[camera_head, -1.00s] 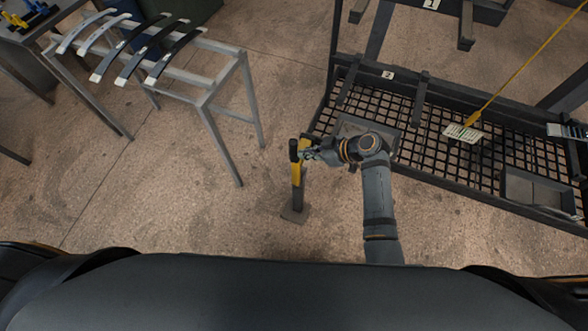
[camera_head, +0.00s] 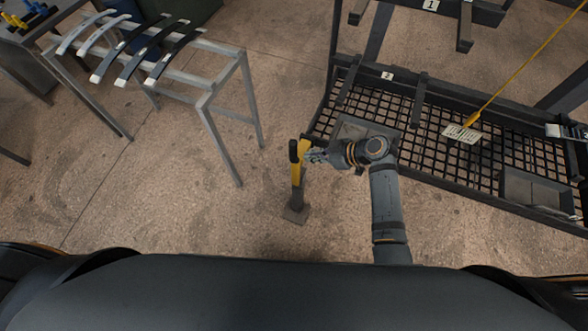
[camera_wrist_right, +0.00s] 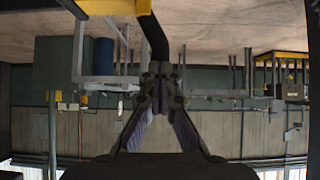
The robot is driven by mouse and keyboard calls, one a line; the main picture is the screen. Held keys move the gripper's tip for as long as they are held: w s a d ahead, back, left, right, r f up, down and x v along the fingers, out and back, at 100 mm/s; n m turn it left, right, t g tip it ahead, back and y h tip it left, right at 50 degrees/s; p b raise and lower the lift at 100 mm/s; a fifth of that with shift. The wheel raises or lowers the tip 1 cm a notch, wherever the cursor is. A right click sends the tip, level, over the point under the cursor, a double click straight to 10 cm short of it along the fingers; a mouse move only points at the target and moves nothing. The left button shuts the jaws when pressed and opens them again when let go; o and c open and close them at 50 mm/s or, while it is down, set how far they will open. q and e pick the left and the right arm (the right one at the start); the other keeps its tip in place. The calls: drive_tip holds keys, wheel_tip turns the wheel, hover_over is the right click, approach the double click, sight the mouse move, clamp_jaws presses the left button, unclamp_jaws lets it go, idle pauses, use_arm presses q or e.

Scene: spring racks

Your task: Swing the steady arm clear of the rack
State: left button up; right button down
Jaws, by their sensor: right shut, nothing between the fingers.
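The steady arm (camera_head: 303,150) is a yellow bar with an upright black handle (camera_head: 293,151), on a dark post with a square floor plate (camera_head: 295,215). Its far end shows close to the rack's (camera_head: 440,178) left corner; I cannot tell the gap. My right gripper (camera_head: 309,155) is just right of the bar and handle, shut and empty. In the right wrist view its fingertips (camera_wrist_right: 160,76) meet just below the black handle (camera_wrist_right: 153,38), with the yellow bar (camera_wrist_right: 108,6) at the top edge. Contact cannot be told. My left gripper is out of view.
A metal stand (camera_head: 206,99) with several curved leaf springs (camera_head: 130,50) is at the upper left. A yellow cord (camera_head: 520,68) with a tag (camera_head: 462,134) hangs over the rack at the right. The floor between stand and post is clear.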

drive_tip(key=shift+s+d, duration=0.25)
drive_tip(key=shift+d, duration=0.4)
drive_tip(key=shift+s+d, duration=0.2)
drive_tip(key=shift+d, duration=0.4)
drive_tip(key=shift+s+d, duration=0.25)
drive_tip(key=shift+d, duration=0.4)
drive_tip(key=s+d+f+m+h, duration=0.2)
drive_tip(key=s+d+f+m, duration=0.1)
drive_tip(key=f, duration=0.4)
drive_tip(key=s+d+f+m+h, duration=0.2)
drive_tip(key=s+d+f+m, duration=0.15)
drive_tip(key=f, duration=0.45)
drive_tip(key=s+d+f+m+h, duration=0.2)
drive_tip(key=s+d+f, duration=0.1)
drive_tip(key=f, duration=0.4)
drive_tip(key=s+d+f+m+h, duration=0.1)
drive_tip(key=s+d+f, duration=0.2)
drive_tip(key=s+f, duration=0.2)
drive_tip(key=s+d+f+m+g+h, duration=0.1)
drive_tip(key=s+d+f, duration=0.3)
drive_tip(key=s, duration=0.8)
drive_tip(key=s+d+f+m+g+h, duration=0.1)
drive_tip(key=s+d+f+m+h, duration=0.1)
drive_tip(key=s+f, duration=0.4)
drive_tip(key=s+d+m, duration=0.1)
drive_tip(key=s+d, duration=0.1)
drive_tip(key=s, duration=0.1)
drive_tip(key=shift+s, duration=0.2)
drive_tip(key=shift+w+r, duration=0.1)
